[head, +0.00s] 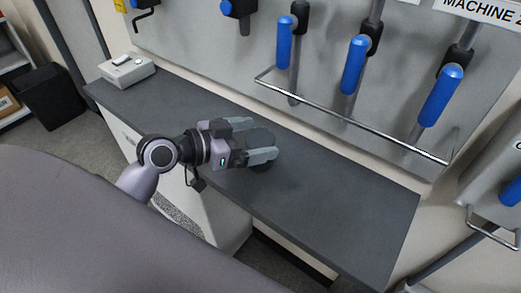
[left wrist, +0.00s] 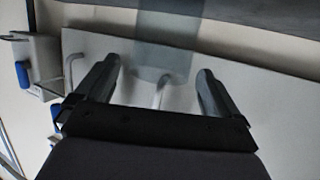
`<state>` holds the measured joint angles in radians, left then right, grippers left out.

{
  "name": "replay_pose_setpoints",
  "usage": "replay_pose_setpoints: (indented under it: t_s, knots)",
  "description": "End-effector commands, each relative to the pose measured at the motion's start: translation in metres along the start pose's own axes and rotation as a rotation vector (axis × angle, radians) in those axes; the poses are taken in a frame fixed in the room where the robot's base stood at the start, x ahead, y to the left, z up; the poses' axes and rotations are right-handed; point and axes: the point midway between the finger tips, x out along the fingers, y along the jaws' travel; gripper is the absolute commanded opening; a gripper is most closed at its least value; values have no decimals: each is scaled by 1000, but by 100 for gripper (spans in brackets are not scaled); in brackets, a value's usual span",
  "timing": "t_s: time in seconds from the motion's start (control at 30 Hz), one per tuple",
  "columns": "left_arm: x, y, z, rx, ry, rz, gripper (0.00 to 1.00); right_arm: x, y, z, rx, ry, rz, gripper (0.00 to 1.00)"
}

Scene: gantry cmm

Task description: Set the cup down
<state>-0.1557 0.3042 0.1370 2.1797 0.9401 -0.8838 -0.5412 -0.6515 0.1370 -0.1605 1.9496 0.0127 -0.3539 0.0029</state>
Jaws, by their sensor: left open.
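The cup (head: 262,137) is a dark grey round shape at the grey counter (head: 330,195), partly hidden by my left gripper. My left gripper (head: 263,139) reaches in over the counter, with its fingers on either side of the cup. In the left wrist view, the fingers (left wrist: 161,70) are spread wide, and a blue-grey see-through shape, probably the cup (left wrist: 170,40), shows beyond and between them. I cannot tell whether a finger touches it. My right gripper is in neither view.
A small white box with a button (head: 126,70) stands at the counter's far left end. A metal rail (head: 350,118) and blue-handled levers (head: 353,65) stick out from the wall panel behind. The counter's right part is clear. A black bin (head: 48,97) stands on the floor at left.

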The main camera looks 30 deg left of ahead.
Motion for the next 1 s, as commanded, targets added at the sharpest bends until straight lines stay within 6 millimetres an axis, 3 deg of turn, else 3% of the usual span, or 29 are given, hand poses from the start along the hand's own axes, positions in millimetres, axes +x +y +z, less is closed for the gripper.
replay_pose_setpoints:
  t_s: [0.23,0.53,0.57,0.7,0.73,0.8,1.0]
  knots:
    - [31,1,2,-3,2,0,96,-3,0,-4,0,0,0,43]
    - [37,1,3,-1,-1,0,96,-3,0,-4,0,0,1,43]
    - [37,1,3,-1,-1,0,93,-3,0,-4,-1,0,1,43]
    - [36,1,3,-1,-1,0,48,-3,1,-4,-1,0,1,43]
    - [36,1,3,-1,-1,0,41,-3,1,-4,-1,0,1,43]
    - [36,1,3,-1,0,-1,36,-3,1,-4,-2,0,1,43]
    - [36,1,3,-1,0,-1,36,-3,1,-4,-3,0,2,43]
